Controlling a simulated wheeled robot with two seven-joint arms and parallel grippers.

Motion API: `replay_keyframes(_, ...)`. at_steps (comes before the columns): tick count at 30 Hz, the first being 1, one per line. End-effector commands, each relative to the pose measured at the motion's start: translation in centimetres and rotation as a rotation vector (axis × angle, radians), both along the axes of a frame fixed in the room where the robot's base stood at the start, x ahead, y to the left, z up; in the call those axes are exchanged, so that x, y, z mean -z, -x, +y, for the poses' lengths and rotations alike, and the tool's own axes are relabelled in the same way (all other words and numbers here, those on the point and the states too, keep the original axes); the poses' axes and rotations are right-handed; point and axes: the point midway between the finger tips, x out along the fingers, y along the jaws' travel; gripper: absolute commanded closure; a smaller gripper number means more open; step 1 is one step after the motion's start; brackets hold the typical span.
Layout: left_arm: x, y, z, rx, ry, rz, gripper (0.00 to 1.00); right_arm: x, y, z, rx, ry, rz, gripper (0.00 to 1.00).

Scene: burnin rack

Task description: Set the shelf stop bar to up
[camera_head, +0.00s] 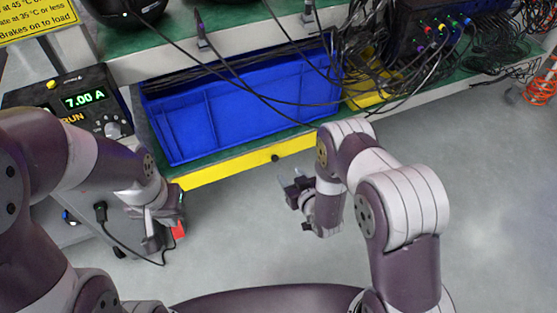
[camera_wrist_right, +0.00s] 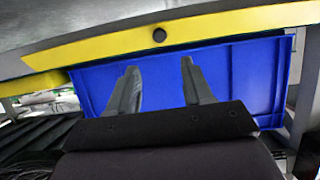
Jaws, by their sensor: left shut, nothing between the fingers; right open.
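The shelf stop bar (camera_head: 235,167) is a long yellow bar along the front edge of the shelf, with a dark round spot near its middle. It crosses the upper part of the right wrist view (camera_wrist_right: 220,25), where the spot also shows. I cannot tell for sure whether it is up or down. My right gripper (camera_head: 291,180) is open and empty in front of the bar, apart from it in the head view. Its two fingers (camera_wrist_right: 159,72) point toward the bar and blue bin. My left gripper (camera_head: 165,228) is shut and empty, left of the bar's left end.
A blue bin (camera_head: 232,112) lies on the shelf behind the bar. The grey floor (camera_head: 490,200) is clear at right.

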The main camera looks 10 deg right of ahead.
Motion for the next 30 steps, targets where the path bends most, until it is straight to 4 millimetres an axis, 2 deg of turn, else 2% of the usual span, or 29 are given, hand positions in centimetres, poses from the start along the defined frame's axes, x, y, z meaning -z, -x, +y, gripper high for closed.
replay_keyframes(1, 1.1, 0.0, 0.0, 0.0, 0.0, 0.0, 1.0, 1.0, -0.9, 0.3, -0.001, 0.0, -0.002, 0.5)
replay_keyframes(6, 3.4, 0.0, 0.0, 0.0, 0.0, 0.001, 1.0, 2.9, -4.8, 1.6, -0.002, 0.001, -0.001, 0.5)
replay_keyframes(12, 5.2, 0.0, 0.0, 0.0, 0.0, 0.0, 1.0, 4.4, -8.5, 2.8, -0.001, 0.001, 0.002, 0.5)
replay_keyframes(18, 5.7, 0.0, 0.0, 0.0, 0.0, 0.0, 1.0, 4.6, -10.0, 3.3, -0.001, 0.002, 0.004, 0.5)
replay_keyframes(25, 5.6, 0.0, 0.0, 0.0, 0.0, 0.0, 1.0, 4.5, -10.0, 3.3, 0.0, 0.001, 0.004, 0.5)
replay_keyframes(27, 5.6, 0.0, 0.0, 0.0, 0.0, 0.0, 1.0, 4.5, -10.0, 3.3, 0.0, 0.001, 0.004, 0.73)
replay_keyframes(30, 5.6, 0.0, 0.0, 0.0, 0.0, 0.0, 1.0, 4.5, -10.0, 3.3, 0.0, 0.001, 0.004, 1.0)
